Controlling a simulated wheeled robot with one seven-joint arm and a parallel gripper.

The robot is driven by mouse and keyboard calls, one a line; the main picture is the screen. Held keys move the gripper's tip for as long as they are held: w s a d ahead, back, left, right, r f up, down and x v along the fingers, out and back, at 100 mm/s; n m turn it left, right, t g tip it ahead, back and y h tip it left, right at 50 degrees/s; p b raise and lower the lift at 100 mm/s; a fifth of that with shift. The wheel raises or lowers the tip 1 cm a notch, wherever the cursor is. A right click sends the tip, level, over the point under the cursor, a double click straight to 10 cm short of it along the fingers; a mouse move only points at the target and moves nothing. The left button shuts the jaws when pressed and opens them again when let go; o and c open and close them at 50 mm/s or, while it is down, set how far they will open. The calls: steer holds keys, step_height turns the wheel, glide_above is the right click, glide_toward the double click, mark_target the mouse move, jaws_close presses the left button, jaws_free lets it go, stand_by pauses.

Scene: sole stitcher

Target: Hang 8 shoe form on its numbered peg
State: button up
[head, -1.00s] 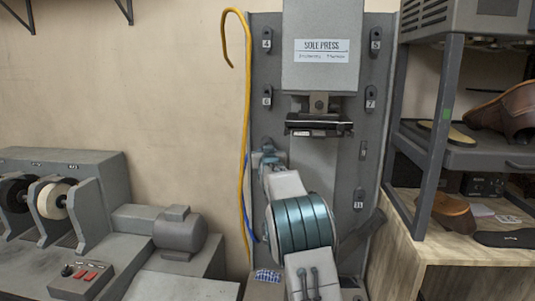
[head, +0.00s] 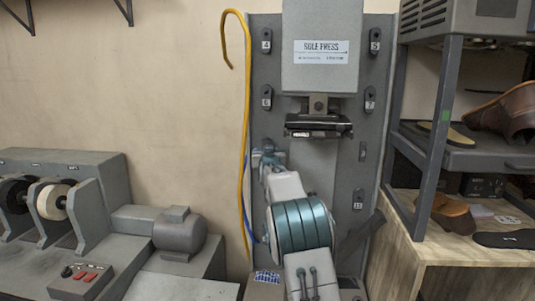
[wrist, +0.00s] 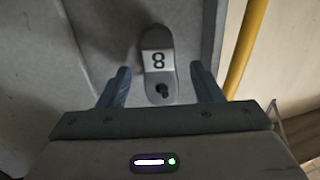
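In the wrist view a dark grey, rounded, elongated piece (wrist: 158,42) with a white label reading 8 is flat against the grey panel. A short black peg (wrist: 162,91) shows at its lower end in that picture. I cannot tell whether this piece is the 8 shoe form or the peg's backing plate. My gripper (wrist: 160,78) is open, its two blue-grey fingers on either side of the piece with a gap on both sides. Nothing is visibly held. In the head view my gripper (head: 266,158) is at the panel's left side, partly hiding that spot.
The grey panel (head: 325,190) carries similar pieces numbered 4 (head: 266,41), 5 (head: 375,41), 6 (head: 266,97) and 7 (head: 370,99). The sole press (head: 320,60) juts out between them. A yellow hose (head: 246,110) runs down the panel's left edge. A shoe rack (head: 440,140) stands at right.

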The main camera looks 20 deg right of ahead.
steer(key=s+a+b, duration=0.3)
steer(key=s+b, duration=0.3)
steer(key=s, duration=0.8)
steer(key=s+a+f+g+y, duration=0.1)
steer(key=s+f+g, duration=0.3)
steer(key=s, duration=1.1)
steer(key=s+a+f+n+g+y, duration=0.1)
steer(key=s+a+f+g, duration=0.3)
steer(key=s+f, duration=0.7)
steer(key=s+a+f+n+g+y, duration=0.1)
steer(key=s+f+g, duration=0.5)
steer(key=s, duration=1.3)
steer(key=shift+s+a+f, duration=0.15)
steer(key=shift+a+f, duration=0.65)
steer(key=shift+a, duration=0.05)
